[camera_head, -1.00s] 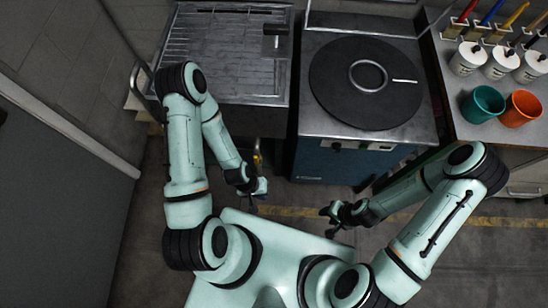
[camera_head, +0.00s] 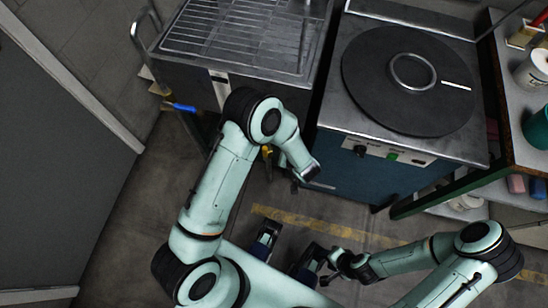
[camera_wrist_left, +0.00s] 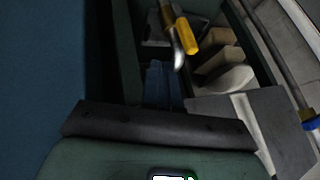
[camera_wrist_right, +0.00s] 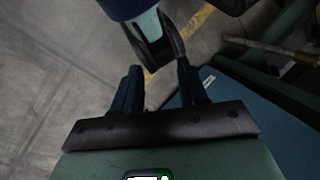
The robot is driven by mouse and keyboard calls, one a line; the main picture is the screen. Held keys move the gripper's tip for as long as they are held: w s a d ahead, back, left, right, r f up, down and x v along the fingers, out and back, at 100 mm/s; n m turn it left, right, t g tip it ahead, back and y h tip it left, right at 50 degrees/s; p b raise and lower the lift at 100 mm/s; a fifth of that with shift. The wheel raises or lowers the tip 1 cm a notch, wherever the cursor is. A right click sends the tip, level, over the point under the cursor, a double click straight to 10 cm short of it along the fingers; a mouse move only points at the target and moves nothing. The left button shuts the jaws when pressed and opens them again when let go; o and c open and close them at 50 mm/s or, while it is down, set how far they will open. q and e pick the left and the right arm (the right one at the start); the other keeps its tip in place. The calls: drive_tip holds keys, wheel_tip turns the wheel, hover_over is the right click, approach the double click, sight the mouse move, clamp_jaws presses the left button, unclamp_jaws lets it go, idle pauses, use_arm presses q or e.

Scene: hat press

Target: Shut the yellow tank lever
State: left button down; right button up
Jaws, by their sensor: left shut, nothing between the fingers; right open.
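The yellow tank lever (camera_wrist_left: 188,36) shows in the left wrist view as a yellow handle on a bent metal stem by a brass fitting. A small yellow part of it (camera_head: 267,151) shows in the head view below the wire-topped tank, beside my left forearm. My left gripper (camera_wrist_left: 158,68) is shut and empty, its blue fingers just short of the lever in that view. I cannot tell whether they touch. In the head view the left fingers are hidden. My right gripper (camera_wrist_right: 158,75) is open and empty, low at the front and far from the lever.
The metal tank with a wire rack (camera_head: 230,40) stands at the back left. A blue-handled lever (camera_head: 180,107) is at its left. The press with a round black plate (camera_head: 380,100) stands to the right. The floor with a yellow stripe (camera_head: 320,225) is clear.

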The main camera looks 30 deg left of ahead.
use_arm(q)
drive_tip(key=d+b, duration=0.1)
drive_tip(key=w+d+g+y+b, duration=0.1)
drive_tip(key=b, duration=0.1)
drive_tip(key=shift+d+y, duration=0.3)
drive_tip(key=shift+d, duration=0.05)
use_arm(e)
wheel_tip(320, 180, down, 4)
drive_tip(key=shift+w+f, duration=0.1)
drive_tip(key=shift+w, duration=0.05)
use_arm(q)
drive_tip(key=b, duration=0.4)
approach(265, 154)
drive_tip(key=w+a+f, duration=0.2)
drive_tip(key=w+f, duration=0.1)
drive_tip(key=f, duration=0.2)
drive_tip(key=shift+w, duration=0.3)
use_arm(e)
drive_tip(key=w+d+f+t+h, duration=0.1)
drive_tip(key=w+d+f+t, duration=0.1)
drive_tip(key=w, duration=0.4)
drive_tip(key=shift+d+f, duration=0.45)
drive_tip(key=shift+f, duration=0.9)
use_arm(q)
drive_tip(key=shift+a, duration=0.15)
use_arm(e)
drive_tip(key=shift+s, duration=0.1)
